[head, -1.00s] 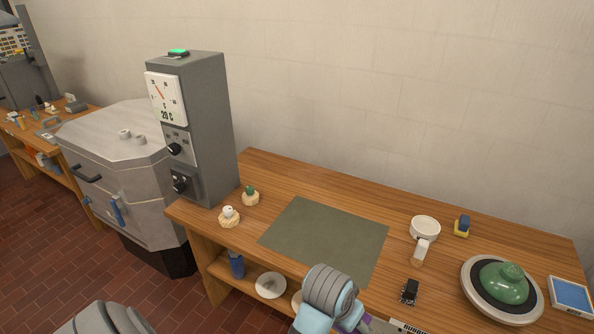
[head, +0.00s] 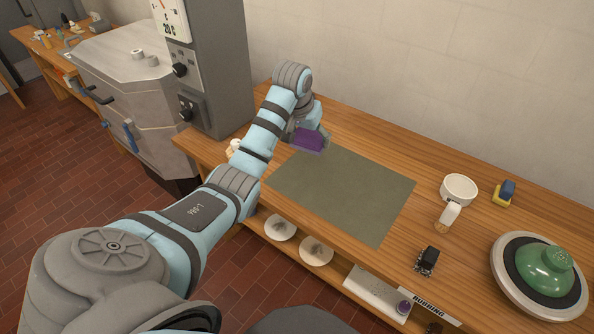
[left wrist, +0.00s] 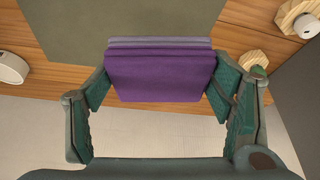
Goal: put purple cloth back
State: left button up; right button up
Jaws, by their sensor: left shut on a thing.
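The purple cloth (head: 309,141) is a folded pad held in my left gripper (head: 306,130) near the back left corner of the grey-green mat (head: 350,190). In the left wrist view the cloth (left wrist: 160,78) lies between the two fingers of the gripper (left wrist: 158,84), which touch its left and right sides. Its far edge shows folded layers. It looks to be close over the wooden table, by the mat's edge; whether it touches the table I cannot tell. My right gripper is not in view.
A white bowl (head: 459,189), a blue-and-yellow block (head: 505,193), a small black object (head: 427,261) and a green dome on a round base (head: 545,269) stand to the right. A grey control cabinet (head: 215,75) stands left. The mat is bare. White plates (head: 281,227) lie on the shelf below.

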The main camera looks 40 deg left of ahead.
aim_at(296, 130)
pick_arm(q)
jog(key=shift+n, duration=0.5)
jog(key=a, duration=0.1)
jog(key=a+r, duration=0.1)
jog(key=w+a, duration=0.1)
jog(key=a, duration=0.1)
jog(key=shift+r+b, duration=0.3)
jog(key=shift+r, duration=0.05)
jog(key=shift+s+a+r, duration=0.1)
jog(key=shift+a+r, duration=0.1)
jog(key=shift+r, duration=0.05)
jog(key=shift+s+d+r, duration=0.1)
jog(key=shift+s+r, duration=0.05)
notch_tip(296, 130, down, 20)
jog(key=b, duration=0.2)
jog(key=shift+b, duration=0.35)
jog(key=o, duration=1.3)
jog(key=shift+r, duration=0.1)
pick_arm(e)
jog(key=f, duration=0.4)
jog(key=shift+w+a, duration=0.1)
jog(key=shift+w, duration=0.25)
